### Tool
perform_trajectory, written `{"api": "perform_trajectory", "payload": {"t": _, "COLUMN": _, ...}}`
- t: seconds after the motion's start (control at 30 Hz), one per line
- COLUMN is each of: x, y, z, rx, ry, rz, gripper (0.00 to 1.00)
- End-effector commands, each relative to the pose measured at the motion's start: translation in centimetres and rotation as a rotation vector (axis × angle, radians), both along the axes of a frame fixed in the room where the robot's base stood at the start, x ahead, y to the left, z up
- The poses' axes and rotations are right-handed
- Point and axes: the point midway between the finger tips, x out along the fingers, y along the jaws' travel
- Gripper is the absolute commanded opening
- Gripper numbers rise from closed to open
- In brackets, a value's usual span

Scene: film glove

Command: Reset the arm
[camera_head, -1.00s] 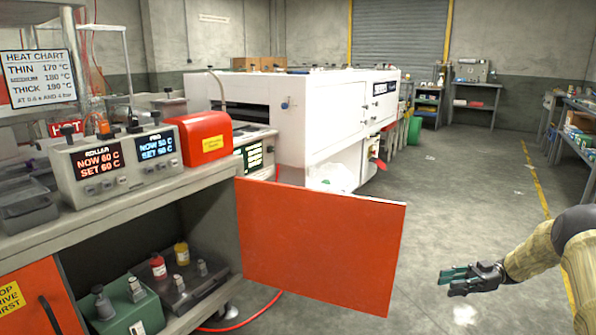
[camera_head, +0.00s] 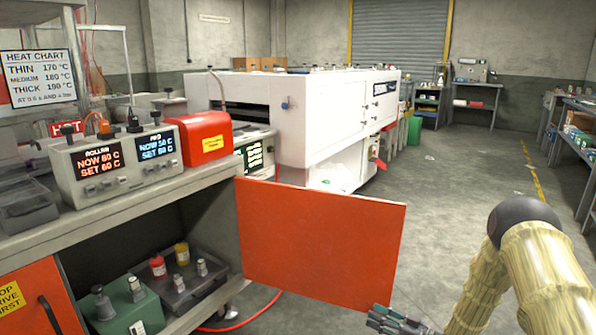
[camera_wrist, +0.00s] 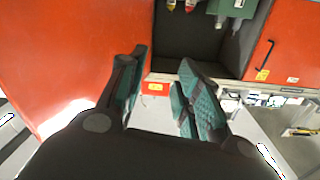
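My gripper (camera_head: 395,321) is low at the bottom edge of the head view, just in front of the open orange cabinet door's lower right corner. Its teal-padded fingers also show in the wrist view (camera_wrist: 163,88), spread apart with nothing between them. My arm, in a tan sleeve, bends at the right of the head view. The wrist view appears upside down and shows the orange door (camera_wrist: 60,60) filling the left side. The open cabinet (camera_wrist: 200,45) is beyond the fingers.
The orange door (camera_head: 318,245) stands swung out from the workbench. Inside the cabinet are a green box (camera_head: 128,310) and a dark tray with red and yellow bottles (camera_head: 182,254). A control unit (camera_head: 118,165) sits on the bench. The floor right of the door is clear.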

Motion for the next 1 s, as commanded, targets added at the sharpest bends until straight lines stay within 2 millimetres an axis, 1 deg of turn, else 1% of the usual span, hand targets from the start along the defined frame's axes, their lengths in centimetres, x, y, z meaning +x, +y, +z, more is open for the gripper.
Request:
{"api": "perform_trajectory", "payload": {"t": 0.03, "x": -1.1, "y": 1.2, "z": -1.7, "rx": -0.019, "ry": 0.056, "rz": -0.049, "gripper": 0.33}}
{"api": "perform_trajectory", "payload": {"t": 0.1, "x": -2.7, "y": 2.2, "z": -4.2, "rx": -0.056, "ry": 0.138, "rz": -0.128, "gripper": 0.33}}
{"api": "perform_trajectory", "payload": {"t": 0.17, "x": -4.5, "y": 3.0, "z": -6.4, "rx": -0.095, "ry": 0.216, "rz": -0.191, "gripper": 0.33}}
{"api": "perform_trajectory", "payload": {"t": 0.2, "x": -5.8, "y": 3.5, "z": -7.8, "rx": -0.123, "ry": 0.269, "rz": -0.228, "gripper": 0.33}}
{"api": "perform_trajectory", "payload": {"t": 0.27, "x": -8.2, "y": 3.9, "z": -10.0, "rx": -0.169, "ry": 0.353, "rz": -0.283, "gripper": 0.33}}
{"api": "perform_trajectory", "payload": {"t": 0.3, "x": -10.1, "y": 4.2, "z": -11.3, "rx": -0.203, "ry": 0.411, "rz": -0.317, "gripper": 0.33}}
{"api": "perform_trajectory", "payload": {"t": 0.37, "x": -13.0, "y": 4.5, "z": -13.2, "rx": -0.255, "ry": 0.499, "rz": -0.363, "gripper": 0.33}}
{"api": "perform_trajectory", "payload": {"t": 0.4, "x": -15.0, "y": 4.6, "z": -14.2, "rx": -0.291, "ry": 0.556, "rz": -0.389, "gripper": 0.33}}
{"api": "perform_trajectory", "payload": {"t": 0.47, "x": -18.2, "y": 4.6, "z": -15.6, "rx": -0.343, "ry": 0.640, "rz": -0.424, "gripper": 0.33}}
{"api": "perform_trajectory", "payload": {"t": 0.5, "x": -20.4, "y": 4.6, "z": -16.4, "rx": -0.379, "ry": 0.695, "rz": -0.445, "gripper": 0.33}}
{"api": "perform_trajectory", "payload": {"t": 0.57, "x": -23.7, "y": 4.5, "z": -17.3, "rx": -0.432, "ry": 0.775, "rz": -0.473, "gripper": 0.33}}
{"api": "perform_trajectory", "payload": {"t": 0.6, "x": -26.0, "y": 4.5, "z": -17.8, "rx": -0.468, "ry": 0.827, "rz": -0.488, "gripper": 0.33}}
{"api": "perform_trajectory", "payload": {"t": 0.63, "x": -27.7, "y": 4.4, "z": -18.1, "rx": -0.494, "ry": 0.867, "rz": -0.499, "gripper": 0.33}}
{"api": "perform_trajectory", "payload": {"t": 0.67, "x": -29.4, "y": 4.3, "z": -18.3, "rx": -0.521, "ry": 0.906, "rz": -0.510, "gripper": 0.33}}
{"api": "perform_trajectory", "payload": {"t": 0.7, "x": -31.6, "y": 4.1, "z": -18.5, "rx": -0.555, "ry": 0.956, "rz": -0.522, "gripper": 0.33}}
{"api": "perform_trajectory", "payload": {"t": 0.77, "x": -34.7, "y": 3.9, "z": -18.6, "rx": -0.603, "ry": 1.024, "rz": -0.537, "gripper": 0.33}}
{"api": "perform_trajectory", "payload": {"t": 0.8, "x": -36.6, "y": 3.7, "z": -18.5, "rx": -0.631, "ry": 1.065, "rz": -0.546, "gripper": 0.33}}
{"api": "perform_trajectory", "payload": {"t": 0.9, "x": -40.7, "y": 3.3, "z": -18.2, "rx": -0.695, "ry": 1.154, "rz": -0.562, "gripper": 0.33}}
{"api": "perform_trajectory", "payload": {"t": 0.97, "x": -42.8, "y": 3.1, "z": -17.9, "rx": -0.726, "ry": 1.199, "rz": -0.570, "gripper": 0.33}}
{"api": "perform_trajectory", "payload": {"t": 1.0, "x": -44.2, "y": 2.9, "z": -17.7, "rx": -0.746, "ry": 1.228, "rz": -0.575, "gripper": 0.33}}
